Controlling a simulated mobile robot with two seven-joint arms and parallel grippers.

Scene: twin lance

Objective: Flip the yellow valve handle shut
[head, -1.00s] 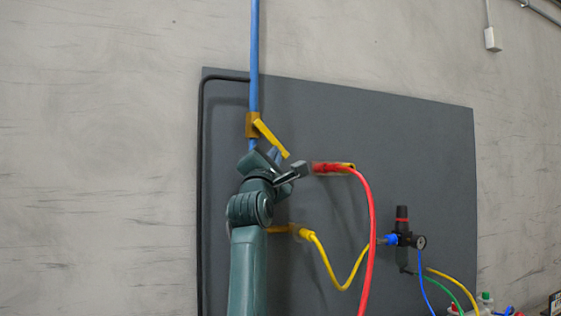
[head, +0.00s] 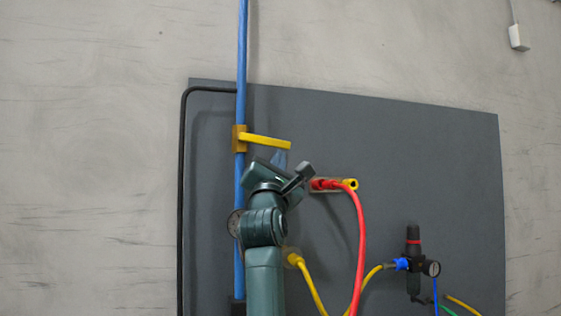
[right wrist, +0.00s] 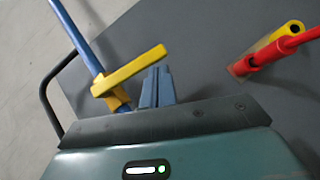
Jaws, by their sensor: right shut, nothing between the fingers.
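The yellow valve handle (head: 266,142) sticks out to the right from a brass-coloured valve body (head: 239,139) on the vertical blue pipe (head: 241,60). It lies nearly crosswise to the pipe, tilted slightly down at its free end. My right gripper (head: 278,157) is shut and empty just below the handle; whether it touches cannot be told. In the right wrist view the handle (right wrist: 130,70) runs across close by the bluish fingers (right wrist: 156,88), its free end near their tips. My left gripper is not in view.
A red hose (head: 360,230) and its fitting (head: 325,184) are just right of my right gripper. A yellow hose (head: 309,282) hangs below. A black regulator with gauge (head: 413,262) is at the lower right. The grey panel (head: 420,160) above and right is bare.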

